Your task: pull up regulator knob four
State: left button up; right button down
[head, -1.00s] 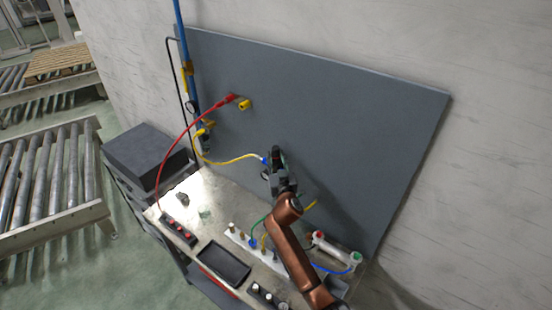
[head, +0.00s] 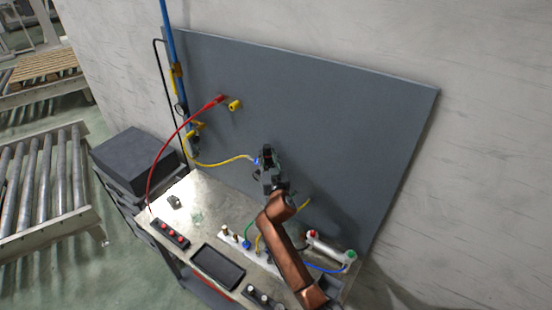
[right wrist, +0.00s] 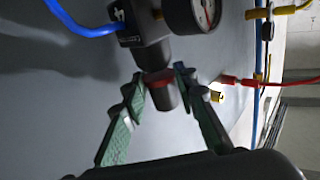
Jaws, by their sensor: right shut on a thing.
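The regulator (right wrist: 141,38) is a dark body on the grey board, with a round gauge (right wrist: 193,12) and a blue hose. A white mark on its side looks like a 4. Its dark knob (right wrist: 164,97) points toward my right gripper, and a red band shows between knob and body. My right gripper (right wrist: 160,86) has its green fingers on either side of the knob and is shut on it. In the head view the right gripper (head: 272,182) covers much of the regulator. My left gripper is not in view.
The grey board (head: 340,120) stands behind a metal bench (head: 186,190). A red hose (head: 160,150) and a yellow hose (head: 222,163) run in front of the board.

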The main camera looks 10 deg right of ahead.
jog(key=c, duration=2)
grip_release()
jog(key=shift+r, duration=0.3)
jog(key=o, duration=0.5)
jog(key=shift+f, duration=0.15)
jog(key=shift+s, duration=0.2)
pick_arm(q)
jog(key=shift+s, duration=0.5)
pick_arm(e)
jog(key=s, duration=1.1)
jog(key=shift+s+a, duration=0.25)
jog(key=shift+s, duration=0.05)
